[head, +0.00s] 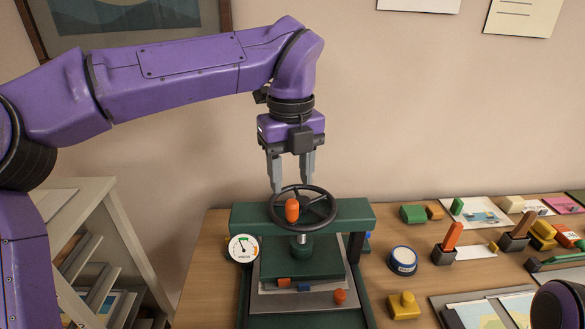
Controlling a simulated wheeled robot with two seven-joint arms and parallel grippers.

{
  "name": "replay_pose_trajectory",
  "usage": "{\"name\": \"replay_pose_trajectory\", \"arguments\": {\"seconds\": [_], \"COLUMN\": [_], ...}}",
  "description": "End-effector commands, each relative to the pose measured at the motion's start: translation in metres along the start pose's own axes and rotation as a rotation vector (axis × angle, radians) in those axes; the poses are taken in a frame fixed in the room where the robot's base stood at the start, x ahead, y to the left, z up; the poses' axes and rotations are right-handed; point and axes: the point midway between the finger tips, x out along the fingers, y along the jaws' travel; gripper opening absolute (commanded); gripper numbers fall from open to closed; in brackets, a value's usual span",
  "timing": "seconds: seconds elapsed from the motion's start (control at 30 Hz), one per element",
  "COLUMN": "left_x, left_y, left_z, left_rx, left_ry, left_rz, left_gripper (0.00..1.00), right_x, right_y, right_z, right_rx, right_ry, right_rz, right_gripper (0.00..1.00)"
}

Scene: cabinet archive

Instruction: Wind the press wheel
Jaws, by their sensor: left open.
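The press wheel (329,219) is a dark spoked ring lying flat on top of the green press (350,214). An upright orange knob (292,210) stands on the near left part of its rim. A screw below the wheel leads to a green plate (325,270). A white dial gauge (242,248) with a needle sits at the press's left. My left gripper (292,182) points down over the wheel's left half, its two grey fingers apart. The fingertips are just above or behind the orange knob; I cannot tell whether they touch the wheel. Nothing shows between the fingers.
Right of the press stand a round blue-and-white tin (402,260), a yellow block (403,305), a green block (413,214) and orange-handled tools (450,240). A pale shelf (105,225) stands at left. The wall rises close behind the wooden table (205,265).

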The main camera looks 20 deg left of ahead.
Motion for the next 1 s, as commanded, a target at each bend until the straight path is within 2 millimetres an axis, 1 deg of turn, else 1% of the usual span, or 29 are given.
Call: {"name": "replay_pose_trajectory", "arguments": {"seconds": [0.03, 0.47, 0.57, 0.8, 1.0], "left_x": [0.013, 0.064, 0.06, 0.066, 0.066], "left_y": [-0.001, 0.0, 0.0, -0.002, -0.002], "left_z": [0.0, 0.001, 0.001, 0.002, 0.002], "left_rx": [0.0, 0.0, 0.0, 0.001, 0.0], "left_ry": [0.001, -0.001, -0.001, 0.0, -0.001], "left_rz": [0.001, 0.001, 0.001, 0.001, 0.001], "left_gripper": [0.49, 0.49, 0.49, 0.49, 0.49], "right_x": [0.01, 0.049, 0.045, 0.05, 0.049], "right_y": [-0.001, -0.005, -0.004, -0.005, -0.005], "right_z": [0.004, 0.02, 0.018, 0.02, 0.02], "right_rx": [0.0, 0.001, 0.0, 0.001, 0.001], "right_ry": [0.001, 0.001, 0.001, 0.001, 0.001], "right_rz": [-0.001, -0.001, -0.001, -0.001, -0.001], "right_gripper": [0.43, 0.43, 0.43, 0.43, 0.43]}}
